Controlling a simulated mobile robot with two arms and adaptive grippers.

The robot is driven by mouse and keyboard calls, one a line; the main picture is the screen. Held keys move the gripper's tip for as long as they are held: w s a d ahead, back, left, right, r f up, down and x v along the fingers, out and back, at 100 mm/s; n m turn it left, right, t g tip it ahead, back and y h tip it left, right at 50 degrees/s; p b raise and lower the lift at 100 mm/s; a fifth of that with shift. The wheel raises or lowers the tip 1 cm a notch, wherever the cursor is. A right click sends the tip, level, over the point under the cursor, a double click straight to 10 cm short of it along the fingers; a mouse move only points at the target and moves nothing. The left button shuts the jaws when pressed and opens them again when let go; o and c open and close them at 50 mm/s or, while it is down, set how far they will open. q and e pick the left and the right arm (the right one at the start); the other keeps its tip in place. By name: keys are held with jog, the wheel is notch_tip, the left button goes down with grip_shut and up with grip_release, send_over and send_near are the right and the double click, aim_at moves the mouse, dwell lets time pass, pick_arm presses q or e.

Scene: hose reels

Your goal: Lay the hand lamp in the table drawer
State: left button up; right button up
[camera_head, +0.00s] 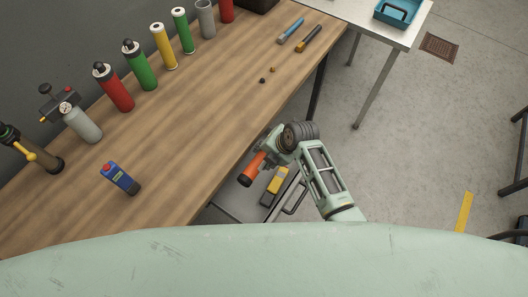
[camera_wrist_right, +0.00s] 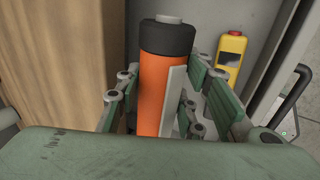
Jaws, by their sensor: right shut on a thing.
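The hand lamp, an orange cylinder with a black end (camera_head: 255,165), is between the fingers of my right gripper (camera_head: 266,154). In the right wrist view the lamp (camera_wrist_right: 167,85) stands lengthwise between the green linked fingers, which are shut on it. The grey table drawer (camera_head: 236,200) is pulled out under the table's front edge. The lamp is over the drawer, beside the table edge; I cannot tell its exact height above the drawer floor. My left gripper is not in view.
A yellow and black device (camera_head: 276,182) lies in the drawer, right of the lamp. The drawer has a dark handle (camera_head: 295,199). The wooden table (camera_head: 205,115) holds several coloured cylinders, a blue device (camera_head: 121,178) and two pen-like tools. Drawer floor left of the lamp looks clear.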

notch_tip(320, 180, down, 6)
jog(key=b, duration=0.5)
jog(key=shift+a+r, duration=0.1)
jog(key=shift+r, duration=0.05)
jog(key=shift+f+b, duration=1.15)
jog(key=shift+f, duration=0.5)
jog(key=o, duration=1.4)
jog(key=v, duration=1.2)
